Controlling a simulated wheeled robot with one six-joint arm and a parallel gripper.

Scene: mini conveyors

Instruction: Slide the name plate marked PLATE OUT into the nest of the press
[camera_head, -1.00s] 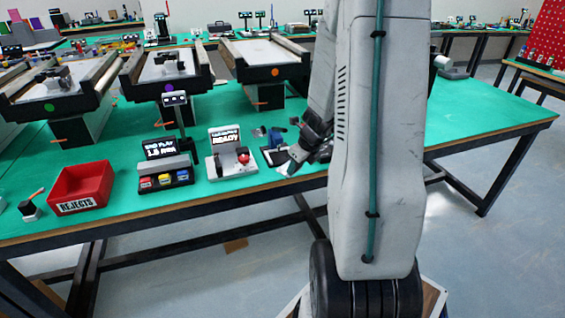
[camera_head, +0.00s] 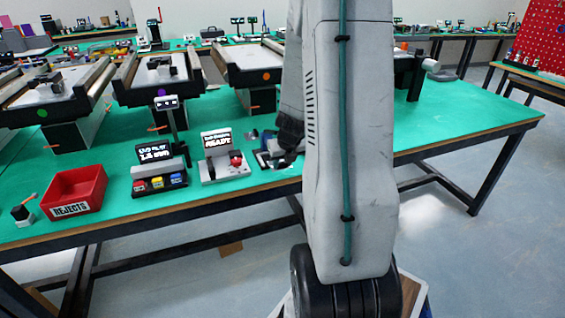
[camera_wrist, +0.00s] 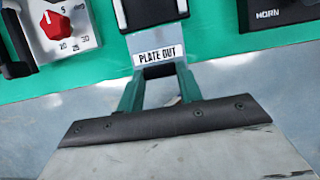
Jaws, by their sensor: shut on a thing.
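The name plate (camera_wrist: 159,57), a white strip marked PLATE OUT, is in the wrist view at the green fingertips of my gripper (camera_wrist: 158,72). My gripper is shut on its near edge, and the lettering is uncovered. In the head view, the press (camera_head: 270,152) is partly hidden by my arm, and the plate cannot be made out.
In the wrist view, a unit with a red dial (camera_wrist: 58,27) is left of the frame and a black HORN unit (camera_wrist: 275,14) is right. In the head view, the READY unit (camera_head: 217,160), a button box (camera_head: 158,175) and a red REJECTS bin (camera_head: 75,195) line the bench front.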

